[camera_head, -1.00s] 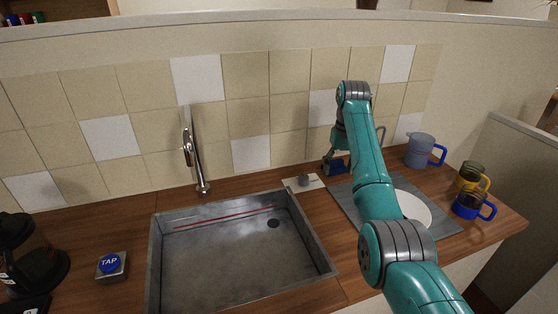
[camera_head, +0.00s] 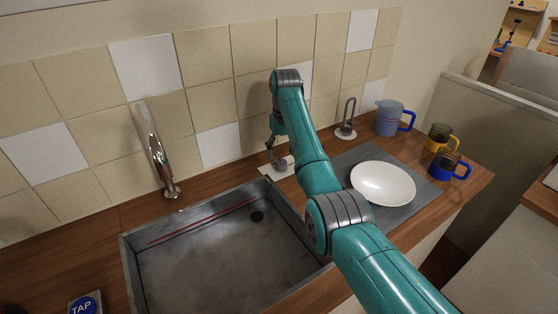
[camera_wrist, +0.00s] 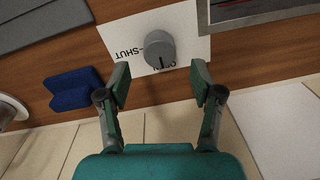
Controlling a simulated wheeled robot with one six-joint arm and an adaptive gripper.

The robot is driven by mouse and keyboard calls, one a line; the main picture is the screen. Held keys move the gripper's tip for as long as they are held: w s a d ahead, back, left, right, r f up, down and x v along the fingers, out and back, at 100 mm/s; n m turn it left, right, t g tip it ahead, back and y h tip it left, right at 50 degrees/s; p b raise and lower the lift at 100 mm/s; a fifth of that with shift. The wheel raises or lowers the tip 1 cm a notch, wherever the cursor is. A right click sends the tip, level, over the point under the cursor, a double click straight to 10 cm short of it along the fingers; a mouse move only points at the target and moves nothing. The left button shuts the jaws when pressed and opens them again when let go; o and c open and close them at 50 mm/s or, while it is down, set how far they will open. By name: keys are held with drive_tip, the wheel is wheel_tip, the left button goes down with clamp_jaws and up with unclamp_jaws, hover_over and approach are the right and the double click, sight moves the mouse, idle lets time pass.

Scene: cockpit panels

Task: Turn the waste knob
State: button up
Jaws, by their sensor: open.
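The waste knob (camera_wrist: 160,47) is a short grey cylinder on a white label plate (camera_wrist: 190,18). The plate reads "SHUT", with another word partly covered by the knob. A dark line runs down the knob's side. My gripper (camera_wrist: 160,80) is open and empty. In the wrist view its fingertips are spread wider than the knob, with the knob just beyond the gap between them. In the head view my gripper (camera_head: 272,148) hangs over the plate.
A blue block (camera_wrist: 75,90) is left of my gripper in the wrist view. A grey mat (camera_head: 425,190) with a white plate, a jug (camera_head: 390,118) and two mugs are right.

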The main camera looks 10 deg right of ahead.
sight(281, 161)
drive_tip(key=shift+f, duration=2.15)
drive_tip(key=c, duration=1.1)
drive_tip(key=shift+c, duration=0.2)
